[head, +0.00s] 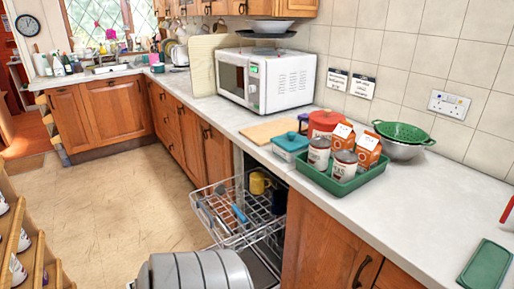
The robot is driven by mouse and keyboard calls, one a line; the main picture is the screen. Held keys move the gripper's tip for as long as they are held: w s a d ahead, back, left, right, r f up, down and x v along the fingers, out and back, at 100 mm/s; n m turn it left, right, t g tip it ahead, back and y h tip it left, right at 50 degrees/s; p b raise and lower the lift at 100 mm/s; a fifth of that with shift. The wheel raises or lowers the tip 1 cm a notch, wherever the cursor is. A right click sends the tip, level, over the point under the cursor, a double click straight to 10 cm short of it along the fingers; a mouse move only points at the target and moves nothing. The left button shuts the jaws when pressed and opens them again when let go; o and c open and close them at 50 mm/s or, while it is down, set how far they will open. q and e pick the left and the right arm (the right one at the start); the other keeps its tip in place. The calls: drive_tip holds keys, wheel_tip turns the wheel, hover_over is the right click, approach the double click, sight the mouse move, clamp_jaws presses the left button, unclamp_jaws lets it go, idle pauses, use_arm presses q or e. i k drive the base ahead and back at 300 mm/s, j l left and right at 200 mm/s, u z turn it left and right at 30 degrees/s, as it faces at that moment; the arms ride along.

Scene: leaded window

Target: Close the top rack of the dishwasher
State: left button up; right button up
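The dishwasher's top rack (222,234) is a white wire basket in the lower middle of the head view. It is pulled out from the dishwasher opening under the counter, over the floor. A yellow mug (258,184), a blue-handled utensil (239,213) and a dark cup (279,201) are in it. Part of the dishwasher's interior (262,262) shows below the rack. Neither my left nor my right gripper is in view.
The counter above holds a green tray (333,184) with cans and cartons, a cutting board (270,130) and a white microwave (266,78). A wooden shelf with cups (38,262) stands at the lower left. The floor (120,190) between is clear.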

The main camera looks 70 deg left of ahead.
sight(198, 204)
drive_tip(key=u, duration=2.5)
